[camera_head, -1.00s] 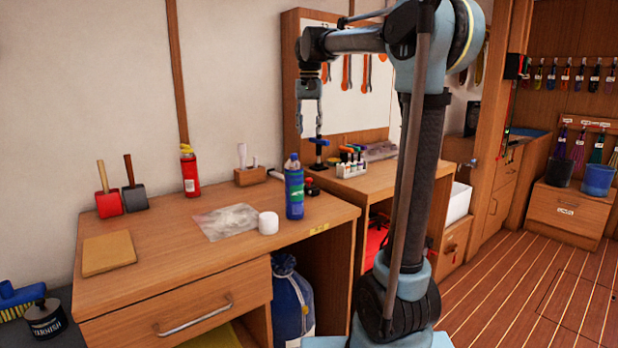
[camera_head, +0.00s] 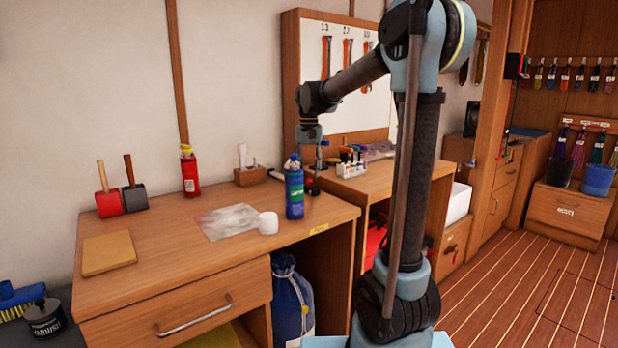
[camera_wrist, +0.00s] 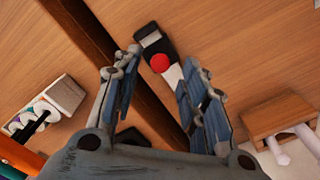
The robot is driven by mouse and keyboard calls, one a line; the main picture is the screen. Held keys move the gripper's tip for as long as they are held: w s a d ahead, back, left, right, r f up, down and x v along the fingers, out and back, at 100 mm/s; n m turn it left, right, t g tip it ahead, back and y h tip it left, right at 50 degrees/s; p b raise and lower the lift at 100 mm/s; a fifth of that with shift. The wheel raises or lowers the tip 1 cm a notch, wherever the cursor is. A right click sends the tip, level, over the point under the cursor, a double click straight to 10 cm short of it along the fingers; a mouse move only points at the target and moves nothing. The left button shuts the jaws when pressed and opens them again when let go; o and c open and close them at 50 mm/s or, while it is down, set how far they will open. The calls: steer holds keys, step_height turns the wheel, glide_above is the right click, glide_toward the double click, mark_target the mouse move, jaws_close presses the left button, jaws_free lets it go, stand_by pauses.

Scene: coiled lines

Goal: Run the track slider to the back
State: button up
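The black piece with a round red knob, apparently the track slider (camera_wrist: 152,40), shows in the wrist view at the upper middle, beyond my fingertips. A pale strip, apparently its track (camera_wrist: 173,78), extends from it toward my right finger. In the head view the slider is mostly hidden behind the bottle and my gripper. My gripper (camera_head: 316,178) hangs downward over the bench's back right corner. In the wrist view my gripper (camera_wrist: 162,60) has its fingers wide apart with nothing held. The slider appears below the tips; contact cannot be made out.
A blue bottle (camera_head: 294,192) stands close in front of my gripper. A white roll (camera_head: 268,223) and a plastic sheet (camera_head: 228,222) lie to its left. A wooden block with white-handled tools (camera_head: 250,176) stands behind. A rack of small bottles (camera_head: 350,168) stands on the right-hand bench.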

mark_target(309, 183)
steer(key=shift+f, duration=1.3)
jaws_close()
